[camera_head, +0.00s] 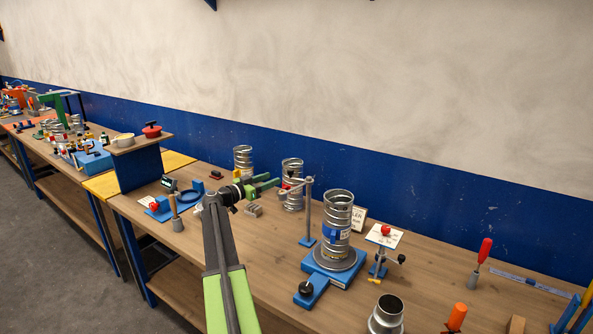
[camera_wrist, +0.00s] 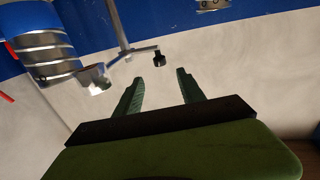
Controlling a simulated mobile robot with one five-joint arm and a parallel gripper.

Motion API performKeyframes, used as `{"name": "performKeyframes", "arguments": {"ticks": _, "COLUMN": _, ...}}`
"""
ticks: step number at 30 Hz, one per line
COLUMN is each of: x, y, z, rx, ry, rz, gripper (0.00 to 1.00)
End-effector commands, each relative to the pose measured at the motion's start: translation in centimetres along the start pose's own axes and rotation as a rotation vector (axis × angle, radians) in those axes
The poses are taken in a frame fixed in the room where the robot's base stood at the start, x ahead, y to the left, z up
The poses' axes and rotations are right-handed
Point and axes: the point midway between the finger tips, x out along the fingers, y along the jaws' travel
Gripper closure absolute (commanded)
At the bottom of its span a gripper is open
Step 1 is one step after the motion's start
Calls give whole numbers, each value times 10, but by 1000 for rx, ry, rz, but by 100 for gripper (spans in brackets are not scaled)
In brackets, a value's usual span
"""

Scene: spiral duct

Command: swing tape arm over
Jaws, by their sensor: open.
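A slim grey post (camera_head: 307,220) on a blue foot stands left of the large spiral duct (camera_head: 337,213); I take it to be the tape arm's stand. Its arm (camera_head: 294,187) reaches left from the post top, towards my gripper. The duct stands upright on a blue turntable base (camera_head: 347,270) and has a blue band. My gripper (camera_head: 265,184) is open and empty. In the wrist view my green fingers (camera_wrist: 160,92) are apart, with a dark knob (camera_wrist: 158,59) on the arm just beyond them. A pale roll (camera_wrist: 94,80) is on the arm's other end, near a duct.
Two smaller ducts (camera_head: 292,185) (camera_head: 243,160) stand behind my gripper. A stand with a black knob (camera_head: 402,259) and a red-handled tool (camera_head: 484,251) are to the right. A blue box-like stand (camera_head: 138,168) is at left. Bare wood (camera_head: 258,245) lies before the turntable's left side.

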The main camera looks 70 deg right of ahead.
Motion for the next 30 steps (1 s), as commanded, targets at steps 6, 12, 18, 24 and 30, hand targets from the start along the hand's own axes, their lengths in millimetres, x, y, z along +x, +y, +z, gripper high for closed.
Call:
{"name": "performKeyframes", "arguments": {"ticks": 6, "x": 59, "y": -1, "z": 0, "rx": -1, "ry": -1, "rz": 3, "gripper": 53}}
{"name": "performKeyframes", "arguments": {"ticks": 12, "x": 107, "y": -1, "z": 0, "rx": -1, "ry": -1, "rz": 3, "gripper": 53}}
{"name": "performKeyframes", "arguments": {"ticks": 18, "x": 136, "y": 0, "z": 1, "rx": -1, "ry": -2, "rz": 1, "gripper": 53}}
{"name": "performKeyframes", "arguments": {"ticks": 24, "x": 143, "y": 1, "z": 1, "rx": -1, "ry": -2, "rz": 1, "gripper": 53}}
{"name": "performKeyframes", "arguments": {"ticks": 30, "x": 143, "y": 1, "z": 1, "rx": -1, "ry": -2, "rz": 1, "gripper": 57}}
